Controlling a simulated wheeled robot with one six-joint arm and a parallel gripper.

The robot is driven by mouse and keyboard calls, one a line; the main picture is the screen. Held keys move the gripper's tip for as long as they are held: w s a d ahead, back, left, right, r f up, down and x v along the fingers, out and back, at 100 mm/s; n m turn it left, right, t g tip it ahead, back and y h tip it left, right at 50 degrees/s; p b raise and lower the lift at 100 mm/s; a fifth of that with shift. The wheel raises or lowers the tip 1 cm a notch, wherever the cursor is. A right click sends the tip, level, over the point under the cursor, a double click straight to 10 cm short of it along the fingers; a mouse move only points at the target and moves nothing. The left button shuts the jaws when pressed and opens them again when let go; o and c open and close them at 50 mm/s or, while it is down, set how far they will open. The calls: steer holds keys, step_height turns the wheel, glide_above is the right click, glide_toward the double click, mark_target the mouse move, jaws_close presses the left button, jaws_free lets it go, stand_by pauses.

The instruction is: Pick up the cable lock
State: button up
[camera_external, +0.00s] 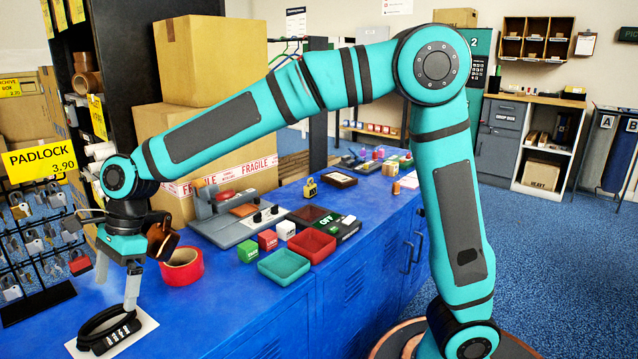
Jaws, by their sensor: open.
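The cable lock (108,333), a black looped lock with a row of combination dials, lies on a white card (146,321) at the front left of the blue counter. My gripper (131,298) points down directly over the lock, and its light grey fingers reach to the far part of the loop. The jaws are open. I cannot tell whether the fingertips touch the lock.
A red tape roll (182,268) stands close behind and right of my gripper. A padlock rack (38,250) is at the left. Red (312,246) and green (284,267) trays and small cubes are to the right. Stacked cartons (205,110) rise behind.

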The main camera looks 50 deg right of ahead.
mark_target(110, 319)
steer(key=shift+a+x, duration=0.2)
steer(key=shift+x, duration=3.4)
steer(key=shift+f, duration=0.25)
